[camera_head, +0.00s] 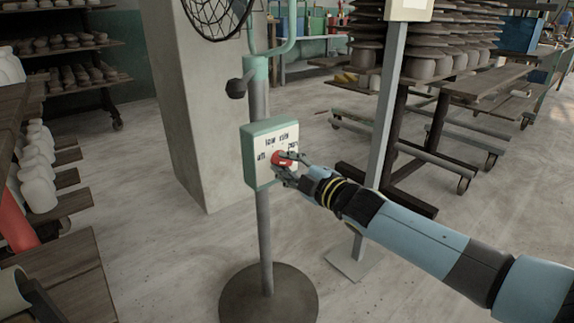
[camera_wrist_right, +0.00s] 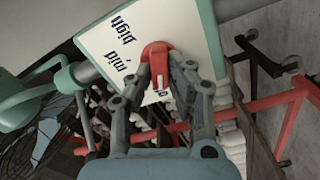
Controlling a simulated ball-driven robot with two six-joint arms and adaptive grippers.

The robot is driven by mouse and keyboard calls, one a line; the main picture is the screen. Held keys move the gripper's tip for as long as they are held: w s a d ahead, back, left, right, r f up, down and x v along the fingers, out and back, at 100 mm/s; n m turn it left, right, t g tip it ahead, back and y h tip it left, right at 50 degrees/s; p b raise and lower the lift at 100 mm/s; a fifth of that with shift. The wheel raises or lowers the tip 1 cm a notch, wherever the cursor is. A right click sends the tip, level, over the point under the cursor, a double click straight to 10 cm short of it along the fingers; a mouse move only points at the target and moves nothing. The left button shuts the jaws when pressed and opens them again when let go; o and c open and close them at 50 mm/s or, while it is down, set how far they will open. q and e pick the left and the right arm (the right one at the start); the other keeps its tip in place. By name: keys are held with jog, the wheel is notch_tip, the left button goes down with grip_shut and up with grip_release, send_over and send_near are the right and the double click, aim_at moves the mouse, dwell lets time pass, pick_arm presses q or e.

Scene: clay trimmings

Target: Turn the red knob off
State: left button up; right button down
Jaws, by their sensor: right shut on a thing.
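The red knob (camera_head: 281,158) sits on the pale front of a green-edged control box (camera_head: 262,140) on a fan's upright pole. Dark setting labels stand around the knob on the box face. My right gripper (camera_head: 288,166) reaches in from the right and is shut on the knob. In the right wrist view the red knob (camera_wrist_right: 158,60) is between the two fingers (camera_wrist_right: 162,75), with a white pointer mark on it. The panel there appears turned, with labels reading "mid" and "high". Which label the pointer faces is unclear. My left gripper is out of view.
The fan's pole stands on a round dark base (camera_head: 268,296), with a wire cage (camera_head: 215,12) above. A grey post (camera_head: 385,120) stands behind my right arm. Wheeled racks (camera_head: 430,110) are at the right; a shelf of pale pots (camera_head: 38,170) is at the left.

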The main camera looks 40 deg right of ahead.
jog(key=shift+f, duration=0.1)
dwell(0.4)
jog(key=c, duration=1.3)
grip_release()
jog(key=shift+o, duration=0.2)
jog(key=s, duration=1.2)
jog(key=shift+d, duration=0.45)
